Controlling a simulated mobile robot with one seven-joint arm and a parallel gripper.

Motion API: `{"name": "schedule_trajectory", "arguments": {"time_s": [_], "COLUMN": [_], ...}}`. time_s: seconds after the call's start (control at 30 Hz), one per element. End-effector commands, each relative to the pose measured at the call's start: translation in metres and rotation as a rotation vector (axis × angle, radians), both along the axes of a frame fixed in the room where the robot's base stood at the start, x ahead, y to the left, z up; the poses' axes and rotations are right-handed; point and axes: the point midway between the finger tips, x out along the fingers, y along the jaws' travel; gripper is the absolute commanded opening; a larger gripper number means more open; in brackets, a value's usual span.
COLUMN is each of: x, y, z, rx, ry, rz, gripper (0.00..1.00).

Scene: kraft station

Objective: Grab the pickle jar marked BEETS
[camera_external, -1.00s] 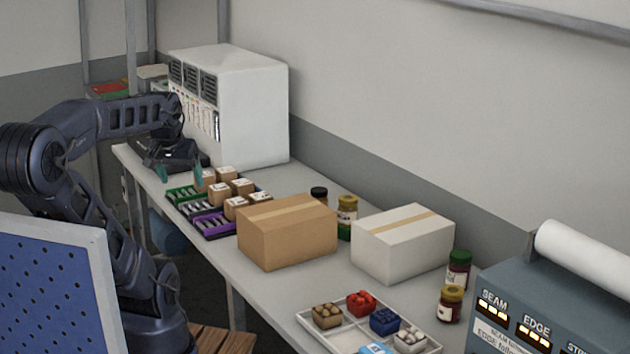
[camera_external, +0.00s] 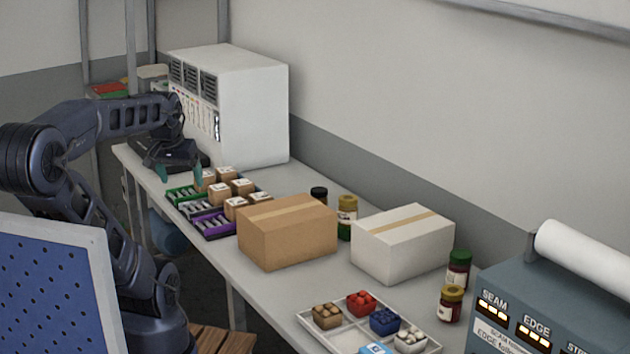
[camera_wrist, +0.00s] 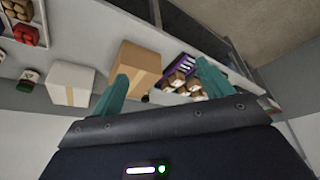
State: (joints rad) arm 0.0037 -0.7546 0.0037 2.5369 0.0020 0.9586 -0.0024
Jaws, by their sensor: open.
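Several jars stand on the bench, and I cannot read which one says BEETS. A black-lidded jar (camera_external: 319,195) and a yellow-lidded jar (camera_external: 347,216) stand behind the brown box, the first mostly hidden. A green-lidded jar (camera_external: 459,268) and another yellow-lidded jar (camera_external: 451,304) stand right of the white box. In the wrist view a jar (camera_wrist: 29,77) shows beside the white box. My gripper (camera_external: 182,174) is open and empty above the far left of the bench, by the small cartons; its teal fingers (camera_wrist: 163,88) are spread apart in the wrist view.
A brown box (camera_external: 287,233) and a white box (camera_external: 402,243) stand mid-bench. Small cartons (camera_external: 237,187) sit by coloured trays (camera_external: 212,224). A white cabinet (camera_external: 252,110) stands behind my gripper. A divided tray (camera_external: 345,339) lies in front; a grey machine (camera_external: 520,310) is at right.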

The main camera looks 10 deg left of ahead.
Motion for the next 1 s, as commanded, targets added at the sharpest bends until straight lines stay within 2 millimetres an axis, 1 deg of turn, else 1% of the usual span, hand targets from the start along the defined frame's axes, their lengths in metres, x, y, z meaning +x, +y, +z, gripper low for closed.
{"name": "schedule_trajectory", "arguments": {"time_s": [0.03, 0.07, 0.33, 0.47, 0.57, 0.67, 0.7, 0.87, 0.97, 1.0], "x": [0.0, 0.0, 0.0, 0.01, 0.029, 0.054, 0.065, 0.107, 0.13, 0.14], "y": [0.0, 0.0, 0.0, -0.005, -0.016, -0.033, -0.041, -0.078, -0.104, -0.116], "z": [0.0, 0.0, 0.0, 0.002, 0.006, 0.01, 0.011, 0.012, 0.011, 0.01], "rx": [0.0, 0.0, 0.0, 0.0, 0.0, 0.0, -0.001, -0.002, -0.005, -0.005], "ry": [0.0, 0.0, 0.0, -0.002, -0.006, -0.013, -0.017, -0.032, -0.04, -0.045], "rz": [0.0, 0.0, -0.001, -0.02, -0.057, -0.11, -0.132, -0.217, -0.271, -0.292], "gripper": [0.81, 0.86, 0.86, 0.86, 0.86, 0.86, 0.86, 0.86, 0.86, 0.86]}}
